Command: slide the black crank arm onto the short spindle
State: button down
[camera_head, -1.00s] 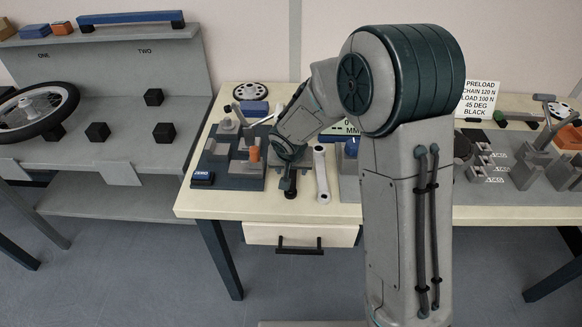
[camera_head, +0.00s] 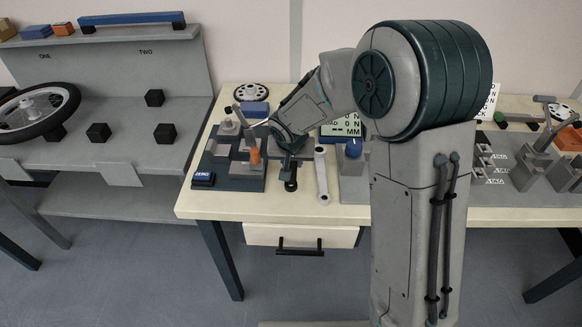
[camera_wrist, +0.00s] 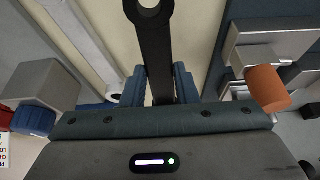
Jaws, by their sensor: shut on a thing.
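The black crank arm (camera_head: 290,176) hangs out from my gripper (camera_head: 289,153) toward the front of the bench in the head view. In the wrist view my gripper (camera_wrist: 161,88) is shut on the crank arm (camera_wrist: 154,45), its two blue fingers on either side of the shaft. The crank arm's end with a round hole is at the top of that view. I cannot make out the short spindle for certain in either view; the arm and gripper cover part of the bench there.
A silver crank arm (camera_head: 322,175) lies just right of the gripper. A dark fixture plate (camera_head: 235,184) with grey blocks and an orange cylinder (camera_head: 254,156) is to the left. A display (camera_head: 343,126) stands behind.

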jog(key=s+d+r, duration=0.6)
jog(key=s+r, duration=0.1)
jog(key=s, duration=0.2)
jog(key=shift+s+d+r, duration=0.25)
jog(key=shift+s+r, duration=0.05)
jog(key=shift+s, duration=0.05)
jog(key=c, duration=1.7)
grip_release()
jog(key=shift+c, duration=1.3)
